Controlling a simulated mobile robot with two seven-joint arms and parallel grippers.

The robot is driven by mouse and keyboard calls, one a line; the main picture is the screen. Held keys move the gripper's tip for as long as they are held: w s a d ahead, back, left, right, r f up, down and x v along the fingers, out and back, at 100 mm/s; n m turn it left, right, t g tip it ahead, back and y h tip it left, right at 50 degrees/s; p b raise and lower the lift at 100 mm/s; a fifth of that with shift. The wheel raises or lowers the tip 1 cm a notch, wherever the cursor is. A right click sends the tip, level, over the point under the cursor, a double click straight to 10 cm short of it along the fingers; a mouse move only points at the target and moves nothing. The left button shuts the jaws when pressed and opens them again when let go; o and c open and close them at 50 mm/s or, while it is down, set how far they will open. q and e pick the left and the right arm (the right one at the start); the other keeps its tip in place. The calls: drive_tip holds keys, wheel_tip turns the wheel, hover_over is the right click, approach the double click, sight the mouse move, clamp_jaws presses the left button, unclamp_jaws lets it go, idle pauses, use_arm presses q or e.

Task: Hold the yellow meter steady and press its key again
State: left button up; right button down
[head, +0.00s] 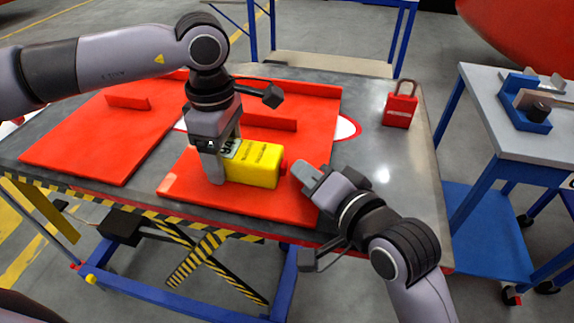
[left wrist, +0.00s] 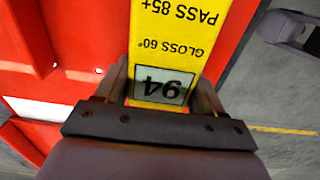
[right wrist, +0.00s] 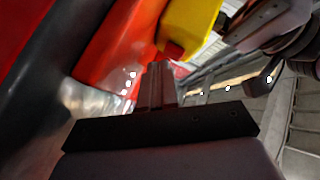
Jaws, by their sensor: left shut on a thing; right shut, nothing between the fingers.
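The yellow meter (head: 262,163) lies along the red panel, with a small red key (head: 284,167) on its right end. My left gripper (head: 217,165) is shut on the meter's left part. The left wrist view shows the meter (left wrist: 178,40) between the fingers (left wrist: 162,90), its display reading 94 upside down, with "GLOSS 60°" and "PASS 85+" printed on it. My right gripper (head: 303,172) is shut and empty, its tips just right of the key with a slight gap. In the right wrist view the key (right wrist: 172,50) is just beyond the fingertips (right wrist: 158,75).
The red panel (head: 90,140) has raised ribs and lies on a grey table (head: 375,160). A red padlock (head: 400,105) stands at the table's back right. A side cart (head: 510,125) with a blue fixture stands further right. The table's right part is largely clear.

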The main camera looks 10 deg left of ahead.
drive_tip(key=shift+s+a, duration=0.25)
drive_tip(key=shift+a, duration=0.5)
drive_tip(key=shift+d, duration=0.1)
idle(0.3)
drive_tip(key=shift+d+r, duration=0.35)
drive_tip(key=shift+d, duration=0.1)
drive_tip(key=shift+s+d+r, duration=0.1)
drive_tip(key=shift+d, duration=2.5)
